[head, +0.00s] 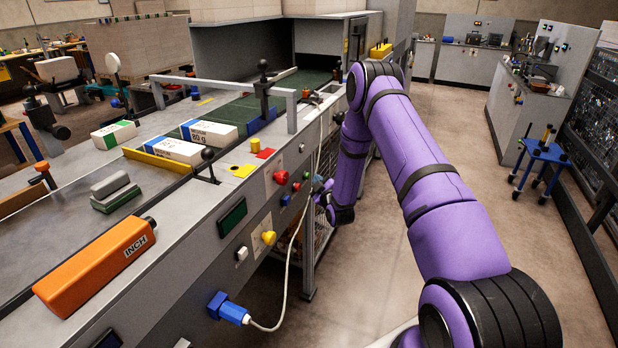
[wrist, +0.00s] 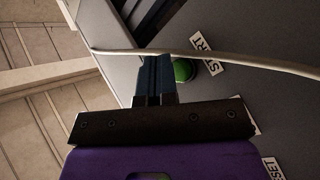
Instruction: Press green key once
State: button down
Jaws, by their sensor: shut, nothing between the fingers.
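The green key (wrist: 184,70) is a round button beside a white START label (wrist: 209,56) on a grey panel in the wrist view. My gripper (wrist: 153,57) has its blue fingers shut together with nothing between them. In that view its tips lie just left of the green key and partly overlap its edge; whether they touch it I cannot tell. In the head view my gripper (head: 319,190) is at the machine's front panel, partly hidden by my purple arm.
A pale cable (wrist: 245,63) crosses close to my fingertips and the green key. In the head view it hangs down the panel to a blue plug (head: 233,312). A red button (head: 281,177) and yellow knob (head: 268,238) are nearby.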

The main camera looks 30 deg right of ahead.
jog(key=shift+s+d, duration=0.15)
jog(key=s+d, duration=0.1)
jog(key=s, duration=0.1)
jog(key=s+d, duration=0.1)
jog(key=d, duration=0.1)
jog(key=shift+s, duration=0.4)
dwell(0.3)
dwell(0.7)
